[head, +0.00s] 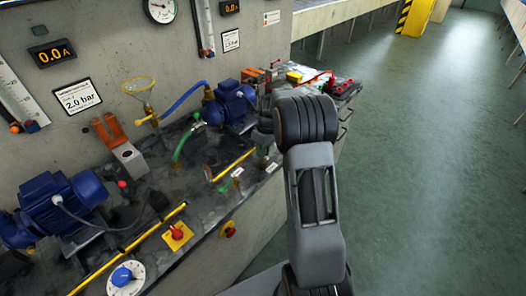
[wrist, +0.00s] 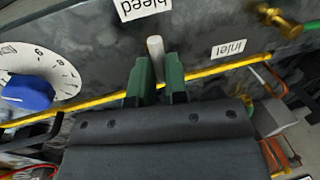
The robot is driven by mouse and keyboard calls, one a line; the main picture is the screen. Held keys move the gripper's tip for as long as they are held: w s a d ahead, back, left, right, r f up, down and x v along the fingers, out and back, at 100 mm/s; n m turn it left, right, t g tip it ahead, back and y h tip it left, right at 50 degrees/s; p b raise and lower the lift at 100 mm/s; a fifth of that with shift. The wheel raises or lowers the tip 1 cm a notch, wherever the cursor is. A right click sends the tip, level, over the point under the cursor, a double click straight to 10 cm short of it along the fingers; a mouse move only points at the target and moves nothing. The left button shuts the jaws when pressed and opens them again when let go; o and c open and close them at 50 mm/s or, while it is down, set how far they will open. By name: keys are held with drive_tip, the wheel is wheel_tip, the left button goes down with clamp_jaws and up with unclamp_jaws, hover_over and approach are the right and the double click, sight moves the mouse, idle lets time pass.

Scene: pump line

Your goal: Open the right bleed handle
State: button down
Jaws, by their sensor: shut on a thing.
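My gripper (wrist: 158,68) is in the wrist view, its two green fingers shut on a pale grey bleed handle (wrist: 155,45). The handle's rounded end shows beyond the fingertips, and its lower part is hidden between the fingers. In the head view my arm covers most of the gripper area, and I cannot make out the handle there.
A dial with a blue knob (wrist: 28,93), a yellow bar (wrist: 215,70), an "inlet" label (wrist: 230,46) and a brass valve (wrist: 280,20) lie around the gripper. In the head view, a blue pump (head: 232,103) stands left of my arm. Green floor (head: 440,170) is clear at right.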

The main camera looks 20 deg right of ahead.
drive_tip(key=c, duration=1.1)
unclamp_jaws()
drive_tip(key=shift+c, duration=0.2)
wheel_tip(320, 180, up, 14)
drive_tip(key=w+d, duration=0.1)
drive_tip(key=d, duration=0.1)
drive_tip(key=shift+d+f+p, duration=0.2)
drive_tip(key=shift+p, duration=0.25)
drive_tip(key=shift+w, duration=0.1)
wheel_tip(320, 180, down, 4)
drive_tip(key=s+m, duration=0.3)
drive_tip(key=m, duration=0.1)
drive_tip(key=s+a+r+t+h+p, duration=0.1)
drive_tip(key=s+a+r+t+p, duration=0.1)
drive_tip(key=s+a, duration=0.5)
drive_tip(key=s+a+r+t+h+p, duration=0.1)
drive_tip(key=s+a+r, duration=0.4)
drive_tip(key=s, duration=0.8)
drive_tip(key=shift+s+a+m+t+p, duration=0.4)
drive_tip(key=shift+a+t+p, duration=0.1)
drive_tip(key=shift+a+t, duration=0.35)
